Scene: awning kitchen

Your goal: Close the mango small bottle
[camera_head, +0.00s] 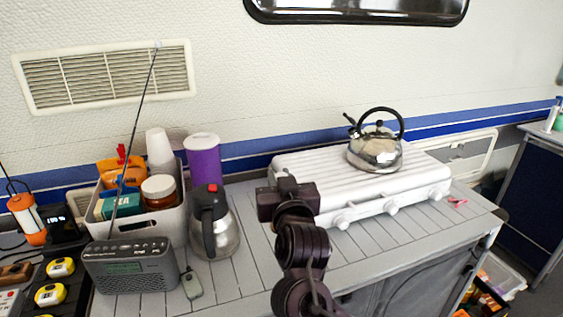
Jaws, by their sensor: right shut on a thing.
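My right gripper (284,186) is above the counter, in front of the white stove's left end. No bottle can be surely named as the mango one. An orange bottle with a red top (122,152) stands in the white bin (153,222) at the left, apart from the gripper. My left gripper is not in view.
A steel kettle (375,155) sits on the white stove (425,187). A steel-and-black jug (221,238), purple container (203,162) and grey radio (130,270) with a tall antenna stand at the left. The counter's front right (405,233) is clear.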

